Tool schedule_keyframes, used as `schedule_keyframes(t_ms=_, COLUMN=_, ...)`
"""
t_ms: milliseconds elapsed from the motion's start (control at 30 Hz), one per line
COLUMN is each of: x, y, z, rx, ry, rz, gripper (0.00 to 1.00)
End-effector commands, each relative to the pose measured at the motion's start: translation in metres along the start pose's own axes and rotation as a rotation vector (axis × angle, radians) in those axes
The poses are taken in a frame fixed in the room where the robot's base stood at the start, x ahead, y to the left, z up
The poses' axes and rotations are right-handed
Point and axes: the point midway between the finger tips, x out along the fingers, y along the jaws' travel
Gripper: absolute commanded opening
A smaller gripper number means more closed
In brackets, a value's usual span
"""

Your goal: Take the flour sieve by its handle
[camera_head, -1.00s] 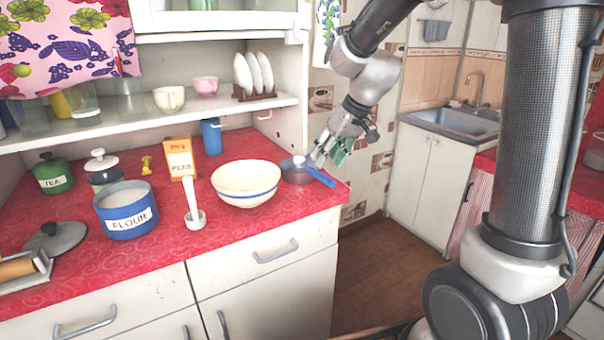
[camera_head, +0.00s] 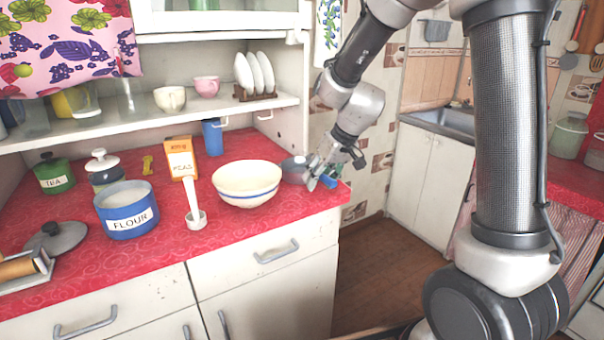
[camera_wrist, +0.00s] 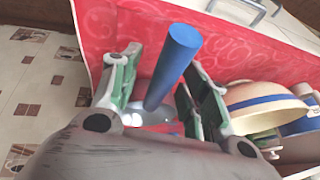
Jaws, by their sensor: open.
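The flour sieve (camera_head: 294,168) is a grey round pan with a blue handle, on the red counter right of the cream bowl. In the head view my gripper (camera_head: 322,178) covers most of its handle. In the wrist view the blue handle (camera_wrist: 174,66) runs between the two open fingers of my gripper (camera_wrist: 160,90), not gripped, with visible space on both sides. Part of the sieve's grey pan (camera_wrist: 152,116) shows below the handle, partly hidden by the gripper.
A cream bowl with a blue stripe (camera_head: 247,186) stands close left of the sieve; it also shows in the wrist view (camera_wrist: 262,104). A white scoop (camera_head: 195,214), an orange box (camera_head: 181,157) and a blue flour tin (camera_head: 128,212) stand further left. The counter's right edge is near the handle.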

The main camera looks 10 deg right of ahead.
Motion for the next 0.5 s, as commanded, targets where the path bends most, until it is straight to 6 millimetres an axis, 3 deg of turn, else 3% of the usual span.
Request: schedule_keyframes(t_ms=500, x=0.0038, y=0.0009, z=0.0017, rx=0.0, ry=-0.001, rz=0.0, gripper=0.45)
